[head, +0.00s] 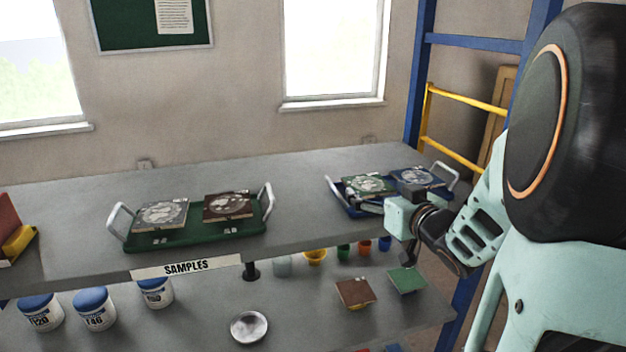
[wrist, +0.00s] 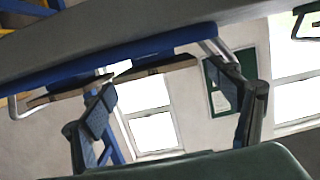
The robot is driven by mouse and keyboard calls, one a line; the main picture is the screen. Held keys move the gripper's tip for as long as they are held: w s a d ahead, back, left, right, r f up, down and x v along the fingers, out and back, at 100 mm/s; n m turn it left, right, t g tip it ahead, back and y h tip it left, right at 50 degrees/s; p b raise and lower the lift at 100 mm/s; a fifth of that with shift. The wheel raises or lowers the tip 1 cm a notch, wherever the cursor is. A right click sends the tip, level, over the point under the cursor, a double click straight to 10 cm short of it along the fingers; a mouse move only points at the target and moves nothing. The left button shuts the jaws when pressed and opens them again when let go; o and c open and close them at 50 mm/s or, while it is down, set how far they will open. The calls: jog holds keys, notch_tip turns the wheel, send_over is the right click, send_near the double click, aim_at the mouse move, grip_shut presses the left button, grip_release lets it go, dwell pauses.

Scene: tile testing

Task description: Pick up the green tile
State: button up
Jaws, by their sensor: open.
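A green tile (head: 368,185) with a pale pattern lies on the left side of a blue tray (head: 340,200) on the tabletop. A blue-grey patterned tile (head: 418,177) lies beside it on the right. My gripper (head: 372,203) is open at the tray's front edge, close to the green tile; its fingers are small and partly hidden in the head view. The wrist view looks level across the table, upside down. There, my open gripper (wrist: 172,105) has nothing between its fingertips, and a tile edge (wrist: 165,66) shows beyond them. Tile faces are not visible there.
A green tray (head: 180,238) with a grey tile (head: 160,216) and a brown tile (head: 228,206) stands at the left. The lower shelf holds a plain green sample (head: 407,280), a brown sample (head: 355,292) and jars (head: 95,310). The tabletop between the trays is clear.

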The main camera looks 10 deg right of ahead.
aim_at(367, 183)
jog(key=w, duration=0.3)
jog(key=w+f+b, duration=0.1)
jog(key=w, duration=0.1)
jog(key=shift+w+d+f, duration=0.1)
jog(key=shift+w+f, duration=0.05)
jog(key=shift+w, duration=0.25)
jog(key=c, duration=1.1)
